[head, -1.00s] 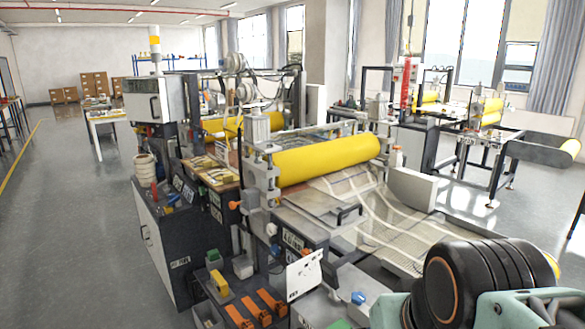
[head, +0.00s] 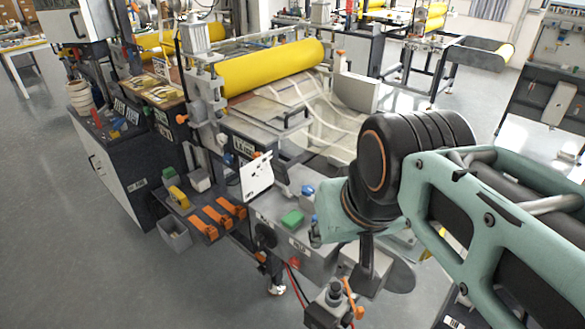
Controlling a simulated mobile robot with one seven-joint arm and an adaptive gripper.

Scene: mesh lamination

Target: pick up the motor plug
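I cannot single out the motor plug with certainty. A small blue piece (head: 307,190) sits on the grey machine ledge, close to my arm. A green block (head: 292,218) lies left of and below it on the same ledge. Red cables (head: 298,285) hang below the ledge near a small dark motor-like unit (head: 334,292) with an orange lever. My black and teal arm fills the right side and covers part of the machine's front. I cannot make out my gripper's fingertips, nor whether it holds anything.
The laminating machine has a yellow roller (head: 270,68) and mesh sheet (head: 325,130). A white perforated plate (head: 257,178) stands upright at its near edge. Orange clamps (head: 212,218) and a yellow block (head: 178,196) lie on a side shelf. The floor at left is clear.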

